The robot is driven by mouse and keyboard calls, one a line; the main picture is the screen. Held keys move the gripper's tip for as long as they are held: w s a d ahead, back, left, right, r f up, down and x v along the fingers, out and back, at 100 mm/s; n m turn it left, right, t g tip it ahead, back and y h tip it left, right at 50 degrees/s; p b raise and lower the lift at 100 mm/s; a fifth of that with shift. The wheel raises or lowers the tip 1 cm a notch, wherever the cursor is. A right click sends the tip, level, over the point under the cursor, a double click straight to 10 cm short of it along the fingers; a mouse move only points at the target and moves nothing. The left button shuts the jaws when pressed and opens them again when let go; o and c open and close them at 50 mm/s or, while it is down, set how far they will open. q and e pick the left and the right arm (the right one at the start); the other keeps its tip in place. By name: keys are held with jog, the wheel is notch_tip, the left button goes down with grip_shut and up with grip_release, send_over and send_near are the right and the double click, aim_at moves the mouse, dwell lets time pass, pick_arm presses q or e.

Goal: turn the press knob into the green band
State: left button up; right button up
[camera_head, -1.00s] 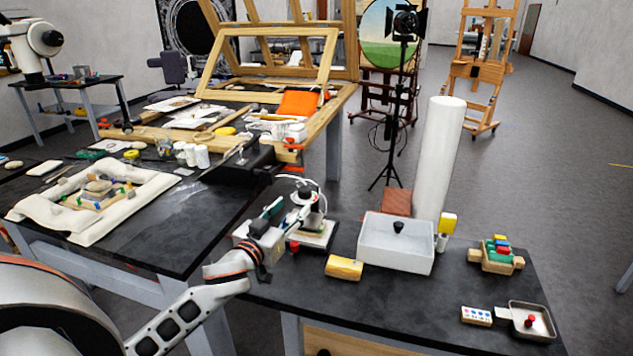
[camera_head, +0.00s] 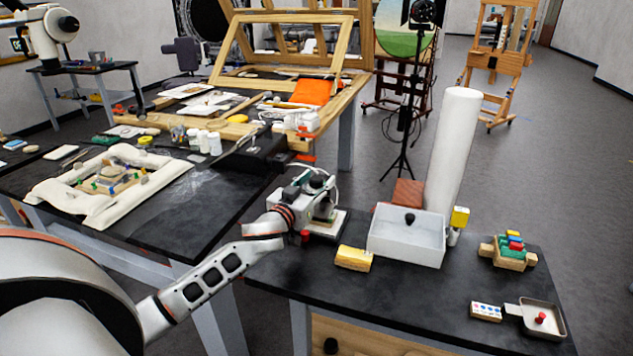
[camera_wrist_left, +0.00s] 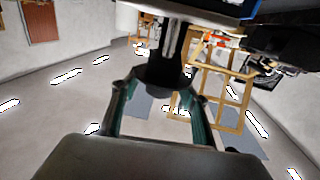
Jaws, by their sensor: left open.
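The small press (camera_head: 330,225) stands at the back left of the near black table, with a pale base and a red part (camera_head: 305,237) at its front. My left gripper (camera_head: 318,184) is at the top of the press and hides much of it. In the left wrist view the two greenish fingers of the open gripper (camera_wrist_left: 158,108) stand apart. A dark rounded part on a post, probably the press knob (camera_wrist_left: 168,76), shows between or just beyond them; I cannot tell whether they touch it. No green band can be made out. My right gripper is not in view.
A yellow block (camera_head: 354,258), a white open box (camera_head: 405,245), a tall white roll (camera_head: 455,150), a colored block holder (camera_head: 508,250) and a small metal tray (camera_head: 555,325) are to the right. The black table's front middle (camera_head: 400,295) is clear.

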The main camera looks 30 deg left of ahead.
pick_arm(q)
jog(key=c, duration=1.1)
jog(key=shift+h, duration=0.3)
